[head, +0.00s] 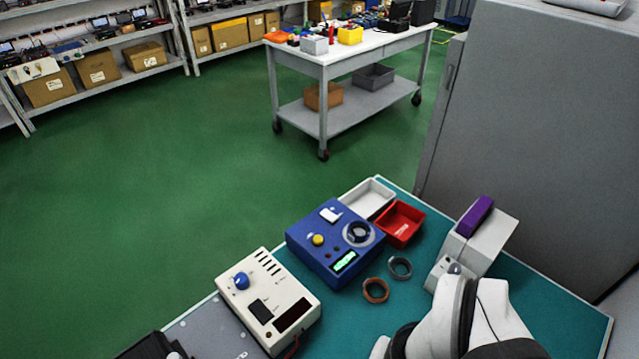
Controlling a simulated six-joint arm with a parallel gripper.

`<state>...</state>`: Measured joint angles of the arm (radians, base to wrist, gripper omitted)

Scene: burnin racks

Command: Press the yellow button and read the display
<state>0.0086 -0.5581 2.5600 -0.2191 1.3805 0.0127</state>
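A blue box (310,258) stands on the teal bench top in the head view. On its top face are a yellow button (318,240), a round dark dial (358,233) in a pale ring and a white switch plate (330,214). The display (345,262) on it is lit green with dark characters, too small to read. Nothing touches the button. White and black parts of my arm show at the bottom right, apart from the blue box. I cannot make out my gripper.
A cream box (258,283) with a blue knob and dark display stands left of the blue box. A white tray (368,197) and red tray (403,224) lie behind; brown (376,291) and grey (400,267) rings lie right. A white, purple-topped device (487,240) stands near my arm.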

